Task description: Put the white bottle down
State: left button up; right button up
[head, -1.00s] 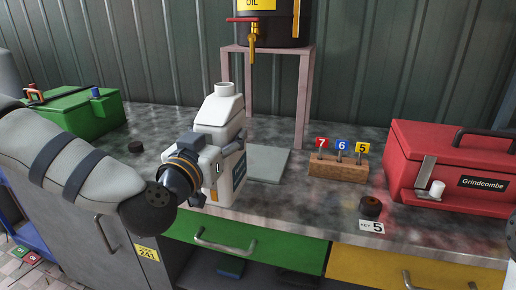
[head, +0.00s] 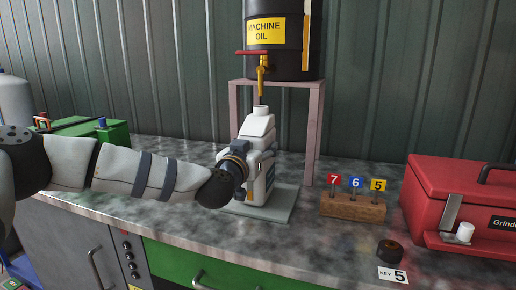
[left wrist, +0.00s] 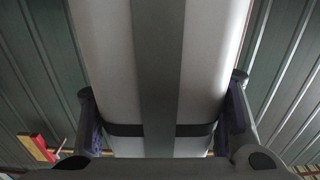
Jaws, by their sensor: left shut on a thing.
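The white bottle (head: 258,135) is upright under the brass tap (head: 262,66) of the oil drum, over the flat grey plate (head: 284,208). Its base appears to be at the plate, but my gripper partly covers it, so I cannot tell whether it touches. My left gripper (head: 242,172) comes from the left and is shut on the bottle. In the left wrist view the fingers (left wrist: 162,116) lie on either side of the white body. A thin dark line runs from the tap's spout to the bottle's open neck. My right gripper is not in view.
The drum (head: 290,40) stands on a pinkish stand (head: 316,130). To the right are a wooden block (head: 352,208) with numbered keys, a dark round piece (head: 389,250) and a red Grindcombe box (head: 435,195). A green box (head: 95,130) is at the left.

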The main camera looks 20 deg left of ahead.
pick_arm(q)
jog(key=o, duration=1.5)
jog(key=shift+s+r, duration=0.15)
jog(key=shift+r, duration=0.05)
jog(key=s+p, duration=0.2)
jog(key=s, duration=1)
jog(key=shift+a, duration=0.25)
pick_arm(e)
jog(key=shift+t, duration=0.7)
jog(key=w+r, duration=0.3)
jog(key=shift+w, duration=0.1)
pick_arm(q)
jog(key=shift+w+f, duration=0.1)
